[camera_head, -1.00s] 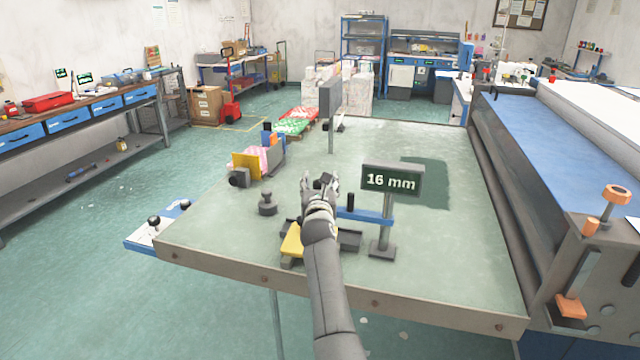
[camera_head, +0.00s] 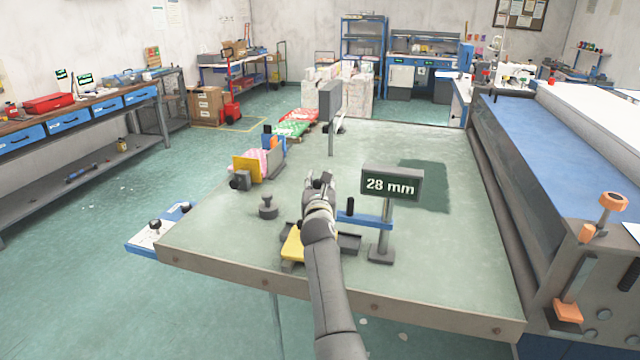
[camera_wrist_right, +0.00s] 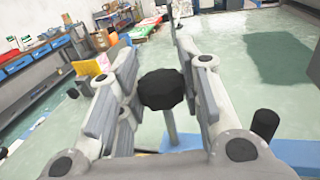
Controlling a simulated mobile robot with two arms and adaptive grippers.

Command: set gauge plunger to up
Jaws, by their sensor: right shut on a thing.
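The gauge's display (camera_head: 391,184) stands on a post on the green-grey table and reads 28 mm. A blue bar (camera_head: 362,219) with a small black peg (camera_head: 350,206) joins its post. My right gripper (camera_head: 318,182) is over the gauge, and my arm hides much of it in the head view. In the right wrist view, a black plunger knob (camera_wrist_right: 162,89) sits between the fingers of my right gripper (camera_wrist_right: 160,75), which is shut on it. A yellow piece (camera_head: 294,245) lies at the gauge's base, partly behind my arm. My left gripper is not in view.
A dark grey knobbed weight (camera_head: 268,207) stands left of the gauge. A thin post with a grey box (camera_head: 330,103) stands behind. A roller machine (camera_head: 540,140) borders the right. The table's right front is clear.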

